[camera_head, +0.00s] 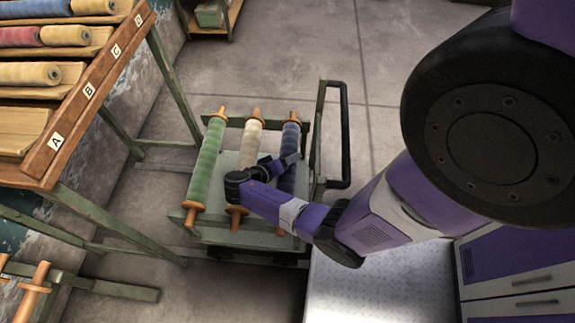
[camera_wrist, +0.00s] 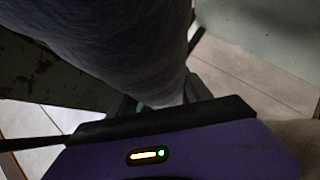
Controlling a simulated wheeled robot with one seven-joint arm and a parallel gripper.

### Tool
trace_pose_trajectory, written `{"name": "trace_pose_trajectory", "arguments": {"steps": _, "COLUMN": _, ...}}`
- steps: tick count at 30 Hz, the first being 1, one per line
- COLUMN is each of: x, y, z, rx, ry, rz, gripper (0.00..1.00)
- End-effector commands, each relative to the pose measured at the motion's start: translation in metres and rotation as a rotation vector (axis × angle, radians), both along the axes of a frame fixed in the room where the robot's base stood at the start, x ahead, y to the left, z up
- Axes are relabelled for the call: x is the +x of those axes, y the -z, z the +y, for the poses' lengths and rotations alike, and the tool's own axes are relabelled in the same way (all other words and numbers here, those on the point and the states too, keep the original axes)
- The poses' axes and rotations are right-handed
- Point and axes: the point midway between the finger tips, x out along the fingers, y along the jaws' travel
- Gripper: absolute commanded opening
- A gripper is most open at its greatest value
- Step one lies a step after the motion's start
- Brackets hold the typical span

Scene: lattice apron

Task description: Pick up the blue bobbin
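The blue bobbin (camera_head: 291,137) lies lengthwise at the right of three bobbins on a low green cart, with an orange-brown end at its far tip. My gripper (camera_head: 289,161) is at its middle and covers part of it. In the wrist view, a large dark grey-blue wound cylinder, seemingly the blue bobbin (camera_wrist: 110,40), fills the upper left, close to my gripper (camera_wrist: 160,100). The fingertips are dark and partly hidden, so I cannot tell whether they are open or shut on it.
A cream bobbin (camera_head: 249,145) lies left of the blue one, partly under my arm, and a green bobbin (camera_head: 206,162) lies further left. The cart (camera_head: 228,161) has a dark handle (camera_head: 343,135) on its right. A labelled rack (camera_head: 88,92) with more bobbins stands at left.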

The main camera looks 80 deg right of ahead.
Motion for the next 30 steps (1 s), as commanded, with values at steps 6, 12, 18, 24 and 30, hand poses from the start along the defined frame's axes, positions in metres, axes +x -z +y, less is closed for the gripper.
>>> {"name": "trace_pose_trajectory", "arguments": {"steps": 6, "x": 0.0, "y": 0.0, "z": 0.0, "rx": 0.0, "ry": 0.0, "rz": 0.0, "gripper": 0.07}}
{"name": "trace_pose_trajectory", "arguments": {"steps": 12, "x": 0.001, "y": -0.001, "z": 0.0, "rx": -0.001, "ry": 0.0, "rz": -0.001, "gripper": 0.0}}
{"name": "trace_pose_trajectory", "arguments": {"steps": 18, "x": 0.001, "y": -0.003, "z": 0.0, "rx": -0.001, "ry": 0.0, "rz": -0.001, "gripper": 0.0}}
{"name": "trace_pose_trajectory", "arguments": {"steps": 24, "x": 0.001, "y": -0.02, "z": 0.0, "rx": -0.002, "ry": 0.001, "rz": -0.002, "gripper": 0.0}}
{"name": "trace_pose_trajectory", "arguments": {"steps": 30, "x": 0.001, "y": -0.059, "z": 0.0, "rx": -0.003, "ry": 0.001, "rz": -0.004, "gripper": 0.0}}
